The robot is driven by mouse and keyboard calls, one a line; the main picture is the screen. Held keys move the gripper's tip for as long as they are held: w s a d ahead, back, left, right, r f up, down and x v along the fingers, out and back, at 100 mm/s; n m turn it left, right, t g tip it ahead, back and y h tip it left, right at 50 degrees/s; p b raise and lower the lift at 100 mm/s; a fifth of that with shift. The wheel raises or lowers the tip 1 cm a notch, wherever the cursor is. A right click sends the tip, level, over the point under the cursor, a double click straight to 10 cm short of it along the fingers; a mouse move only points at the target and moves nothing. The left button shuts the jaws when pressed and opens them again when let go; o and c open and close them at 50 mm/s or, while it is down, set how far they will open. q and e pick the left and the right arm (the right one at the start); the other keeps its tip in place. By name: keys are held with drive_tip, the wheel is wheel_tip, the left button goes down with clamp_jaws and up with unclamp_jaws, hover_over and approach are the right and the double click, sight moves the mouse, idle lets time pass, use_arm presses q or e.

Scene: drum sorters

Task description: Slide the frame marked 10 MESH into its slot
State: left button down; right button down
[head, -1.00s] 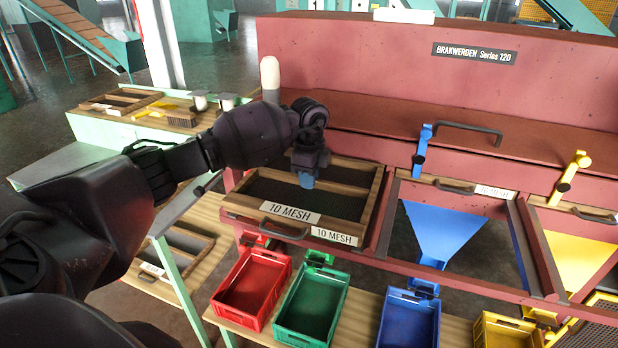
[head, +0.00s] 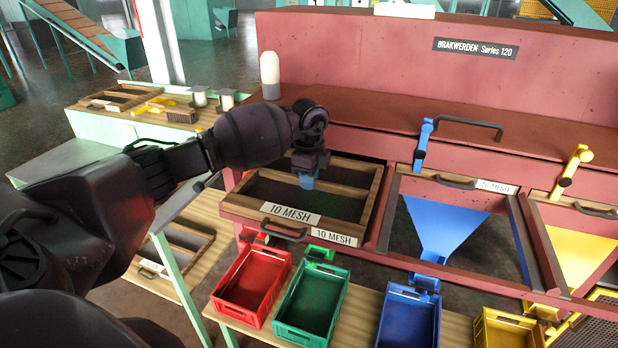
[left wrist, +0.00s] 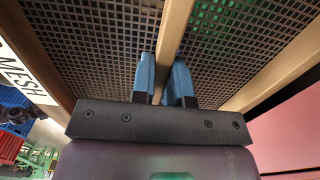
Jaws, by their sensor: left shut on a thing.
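The wooden frame (head: 371,200) with dark mesh lies roughly level over the left bay of the red machine. A 10 MESH label (head: 290,214) is on its near bar, and a second 10 MESH label (head: 334,237) sits just below at the front of the bay. My left gripper (head: 307,182) is shut on the frame's middle bar; in the left wrist view its blue fingertips (left wrist: 164,82) stand on both sides of that wooden bar (left wrist: 174,38). I cannot tell how fully the frame sits in the bay. My right gripper is not in view.
The red machine (head: 400,60) rises behind the frame. The bay to the right, marked 16 MESH (head: 496,186), is open over a blue chute (head: 440,225). Red (head: 250,318), green (head: 300,335) and blue bins stand below. A white-topped lamp (head: 270,68) stands behind my left wrist.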

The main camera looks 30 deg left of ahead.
use_arm(q)
drive_tip(key=shift+f, duration=0.45)
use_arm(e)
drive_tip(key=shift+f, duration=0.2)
use_arm(q)
drive_tip(key=c, duration=1.1)
unclamp_jaws()
drive_tip(key=shift+o, duration=0.2)
wheel_tip(320, 180, up, 10)
drive_tip(key=shift+f+b, duration=0.15)
drive_tip(key=shift+b, duration=0.55)
drive_tip(key=shift+r, duration=0.55)
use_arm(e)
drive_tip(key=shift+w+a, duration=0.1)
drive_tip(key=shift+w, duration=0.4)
